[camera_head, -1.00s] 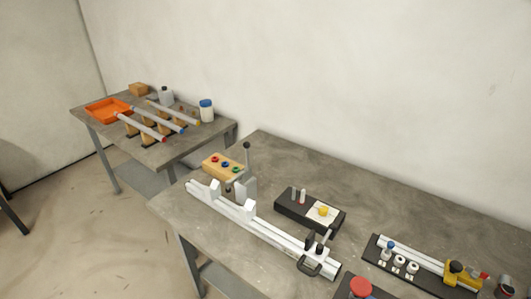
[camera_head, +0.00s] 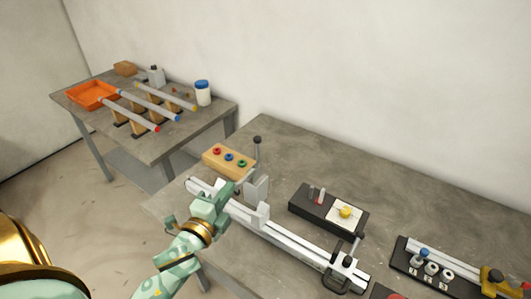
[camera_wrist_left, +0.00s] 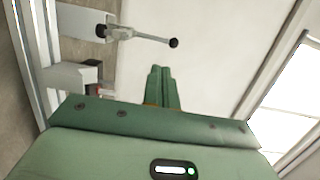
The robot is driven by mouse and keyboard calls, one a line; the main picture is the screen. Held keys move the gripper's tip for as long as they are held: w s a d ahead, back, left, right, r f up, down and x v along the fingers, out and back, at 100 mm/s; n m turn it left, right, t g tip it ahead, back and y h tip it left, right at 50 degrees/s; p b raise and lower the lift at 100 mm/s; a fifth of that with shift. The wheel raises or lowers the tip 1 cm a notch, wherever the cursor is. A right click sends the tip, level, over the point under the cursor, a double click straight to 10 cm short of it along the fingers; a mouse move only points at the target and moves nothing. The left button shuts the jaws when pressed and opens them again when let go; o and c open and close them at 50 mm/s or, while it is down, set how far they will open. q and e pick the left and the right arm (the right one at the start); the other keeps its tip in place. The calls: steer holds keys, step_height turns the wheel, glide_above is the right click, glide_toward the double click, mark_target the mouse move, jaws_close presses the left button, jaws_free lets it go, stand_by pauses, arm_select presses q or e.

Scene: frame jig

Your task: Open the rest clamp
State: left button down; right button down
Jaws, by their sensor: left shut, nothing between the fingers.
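A long pale rail jig (camera_head: 305,248) lies across the near table, with white blocks on it. Near its left end a grey clamp lever (camera_head: 257,160) stands upright, topped by a black ball knob (camera_head: 257,139). The left wrist view also shows the lever (camera_wrist_left: 145,37) on a grey bracket, with its knob (camera_wrist_left: 173,43) at the end. My green left gripper (camera_head: 231,188) is over the rail, left of and below the lever in the head view. Its fingers (camera_wrist_left: 162,75) are together and empty, apart from the lever. My right gripper is not in view.
A wooden block with coloured rings (camera_head: 228,159) sits behind the rail. A black tray (camera_head: 327,210) lies right of it, and a black fixture (camera_head: 450,268) is farther right. The back table (camera_head: 160,148) holds rods and an orange tray (camera_head: 92,95).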

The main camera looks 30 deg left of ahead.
mark_target(257, 149)
arm_select(q)
steer(key=shift+r, duration=0.1)
steer(key=w, duration=0.4)
steer(key=w+a, duration=0.1)
steer(key=w, duration=0.4)
steer(key=w+b, duration=0.1)
steer(key=w, duration=0.4)
steer(key=shift+a, duration=0.25)
